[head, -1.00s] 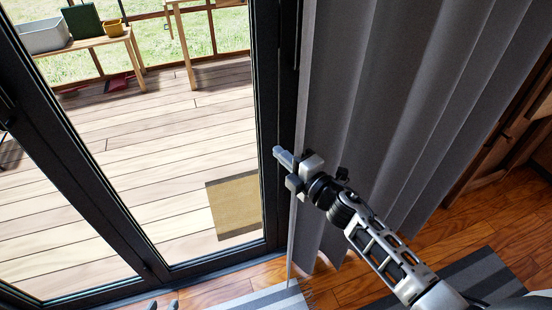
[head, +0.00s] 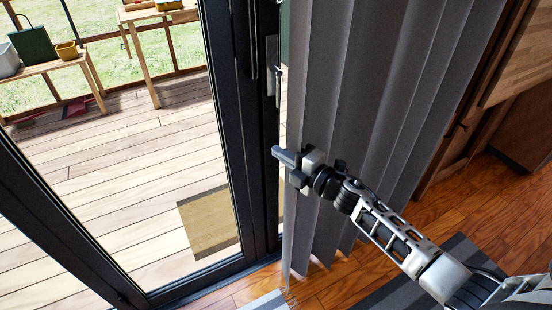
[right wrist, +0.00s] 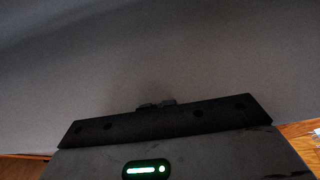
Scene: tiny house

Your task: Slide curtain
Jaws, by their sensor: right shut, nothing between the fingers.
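The grey curtain (head: 385,110) hangs in folds to the right of the glass door in the head view. My right gripper (head: 280,152) is shut and empty at the curtain's left edge, with its fingertips reaching slightly past that edge toward the door. In the right wrist view the curtain (right wrist: 170,50) fills most of the picture, close in front of the gripper (right wrist: 157,105). Whether the gripper touches the cloth is hard to tell. The left gripper is not in view.
The black-framed glass door (head: 240,130) stands left of the curtain, with a handle (head: 272,70) near the curtain's edge. Outside are a wooden deck, a doormat (head: 208,222) and tables. A striped rug (head: 430,275) lies on the wood floor.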

